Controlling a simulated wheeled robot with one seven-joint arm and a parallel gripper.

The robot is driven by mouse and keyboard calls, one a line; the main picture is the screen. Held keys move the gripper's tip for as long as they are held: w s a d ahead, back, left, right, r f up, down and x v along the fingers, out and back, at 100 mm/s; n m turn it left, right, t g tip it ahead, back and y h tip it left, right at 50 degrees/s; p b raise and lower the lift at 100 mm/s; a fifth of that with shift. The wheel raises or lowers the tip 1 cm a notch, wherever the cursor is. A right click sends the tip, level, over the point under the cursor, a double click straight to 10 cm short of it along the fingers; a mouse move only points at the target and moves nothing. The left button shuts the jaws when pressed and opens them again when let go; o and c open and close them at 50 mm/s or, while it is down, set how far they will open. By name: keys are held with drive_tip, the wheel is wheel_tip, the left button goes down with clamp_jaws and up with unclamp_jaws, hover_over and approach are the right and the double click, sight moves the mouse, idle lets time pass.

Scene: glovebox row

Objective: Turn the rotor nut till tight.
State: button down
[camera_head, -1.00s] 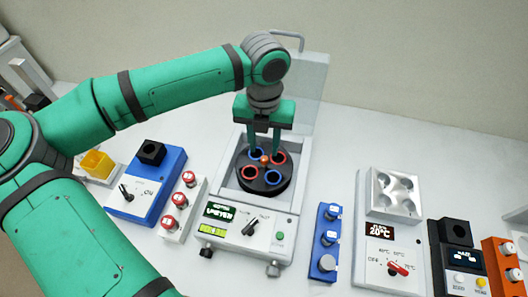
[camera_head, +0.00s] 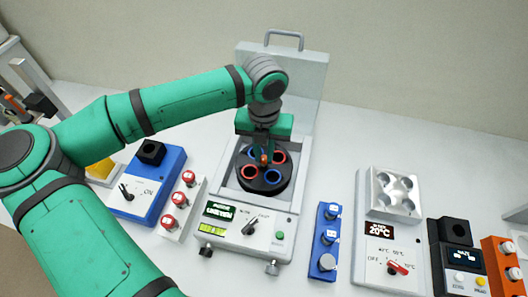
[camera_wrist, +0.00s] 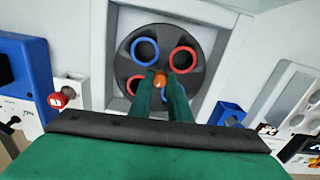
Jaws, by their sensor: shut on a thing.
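The rotor nut (camera_wrist: 160,80) is a small orange knob at the centre of the dark round rotor (camera_wrist: 125,72). The rotor sits in the open centrifuge (camera_head: 226,192) and carries blue and red rings. My gripper (camera_head: 263,158) points down over the rotor, with its fingertips close together on the nut. In the wrist view, my gripper (camera_wrist: 160,82) has the orange nut between its two green fingertips. The fingers hide part of the lower rings.
The centrifuge's raised lid (camera_head: 308,90) stands behind the rotor. A blue box with a dial (camera_head: 127,190) and a white rack of red-capped vials (camera_head: 171,226) stand at left. A blue rack (camera_head: 325,250) and a heating block (camera_head: 390,258) stand at right.

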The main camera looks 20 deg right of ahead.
drive_tip(key=shift+m, duration=0.6)
